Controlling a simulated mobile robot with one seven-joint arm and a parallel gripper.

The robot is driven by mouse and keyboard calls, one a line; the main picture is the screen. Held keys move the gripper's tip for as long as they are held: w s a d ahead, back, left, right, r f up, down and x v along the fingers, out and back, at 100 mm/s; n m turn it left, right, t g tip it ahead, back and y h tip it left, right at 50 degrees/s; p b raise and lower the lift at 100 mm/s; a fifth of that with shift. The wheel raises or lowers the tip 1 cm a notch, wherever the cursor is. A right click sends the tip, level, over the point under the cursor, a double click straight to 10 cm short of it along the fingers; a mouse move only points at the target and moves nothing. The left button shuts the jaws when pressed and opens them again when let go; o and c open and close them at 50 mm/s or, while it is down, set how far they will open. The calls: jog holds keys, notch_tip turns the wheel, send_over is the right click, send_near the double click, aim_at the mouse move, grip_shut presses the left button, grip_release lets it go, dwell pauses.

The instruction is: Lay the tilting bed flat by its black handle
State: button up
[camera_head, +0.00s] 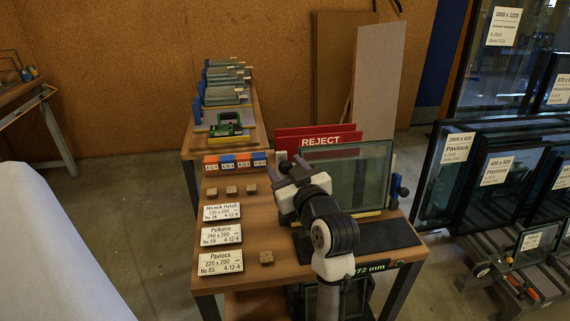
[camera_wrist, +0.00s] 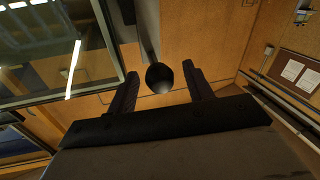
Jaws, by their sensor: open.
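The tilting bed stands raised on the wooden table, with a glass pane (camera_head: 355,178) upright or steeply tilted in it. Its exact angle is hard to tell. The pane's edge also fills the upper left of the wrist view (camera_wrist: 45,40). The bed's black handle, a round knob (camera_wrist: 160,78) on a rod, shows in the wrist view between the two fingers, with gaps at both sides. My gripper (camera_wrist: 159,72) is open around or just short of the knob; the depth is unclear. In the head view my gripper (camera_head: 291,166) is at the pane's left edge, where it hides the knob.
A black mat (camera_head: 388,236) lies on the table in front of the pane. Label cards (camera_head: 221,235) and small wooden blocks (camera_head: 266,257) lie to the left. A red REJECT rack (camera_head: 316,133) stands behind. More framed glass (camera_head: 450,180) stands on the right, across a floor gap.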

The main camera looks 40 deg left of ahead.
jog(key=shift+w+a, duration=0.2)
jog(key=shift+a, duration=0.25)
grip_shut()
jog(key=shift+w+a+r+p, duration=0.1)
jog(key=shift+p, duration=0.2)
